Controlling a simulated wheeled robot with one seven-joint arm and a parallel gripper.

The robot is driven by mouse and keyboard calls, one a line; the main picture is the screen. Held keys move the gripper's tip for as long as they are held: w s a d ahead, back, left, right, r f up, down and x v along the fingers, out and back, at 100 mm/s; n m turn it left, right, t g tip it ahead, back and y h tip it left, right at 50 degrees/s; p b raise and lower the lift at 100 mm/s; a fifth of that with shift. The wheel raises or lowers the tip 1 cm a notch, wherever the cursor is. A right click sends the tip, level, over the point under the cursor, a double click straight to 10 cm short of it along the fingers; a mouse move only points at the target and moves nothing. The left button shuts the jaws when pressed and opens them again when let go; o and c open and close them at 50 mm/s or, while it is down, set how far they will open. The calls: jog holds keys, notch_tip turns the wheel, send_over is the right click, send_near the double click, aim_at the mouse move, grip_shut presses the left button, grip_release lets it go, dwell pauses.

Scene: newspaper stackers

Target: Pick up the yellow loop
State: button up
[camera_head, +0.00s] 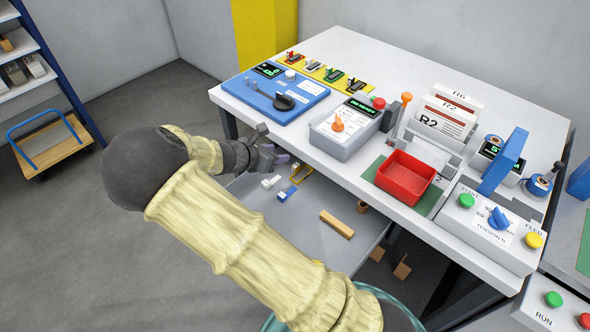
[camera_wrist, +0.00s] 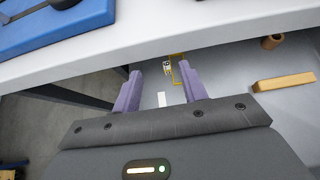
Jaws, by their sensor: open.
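The yellow loop (camera_head: 302,173) lies on the grey lower shelf beneath the white table, partly hidden behind my gripper in the head view. In the wrist view the yellow loop (camera_wrist: 175,72) is a thin angular outline just beyond the fingertips, near the table's edge. My gripper (camera_head: 275,157) is beside the table's front edge, above the lower shelf. In the wrist view its two purple fingers (camera_wrist: 159,69) are spread apart with nothing between them. They point towards the loop, and no contact shows.
The white table edge (camera_wrist: 225,28) overhangs the shelf close to my fingers. A small white piece (camera_head: 271,182), a blue piece (camera_head: 287,193), a wooden block (camera_head: 337,224) and a brown cylinder (camera_head: 361,207) are on the lower shelf (camera_head: 300,225). Bare shelf surrounds the block.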

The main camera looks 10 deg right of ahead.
jog(key=b, duration=0.1)
send_near(293, 169)
jog(key=shift+w+d+f, duration=0.2)
jog(key=shift+d+f, duration=0.1)
jog(key=shift+d, duration=0.15)
jog(key=shift+w+d+f, duration=0.1)
jog(key=shift+d+f, duration=0.05)
jog(key=shift+f, duration=0.2)
jog(key=shift+w+d+f, duration=0.15)
jog(key=shift+w+d, duration=0.05)
jog(key=shift+d, duration=0.05)
jog(key=b+x, duration=0.1)
jog(key=x, duration=0.5)
jog(key=shift+d, duration=0.15)
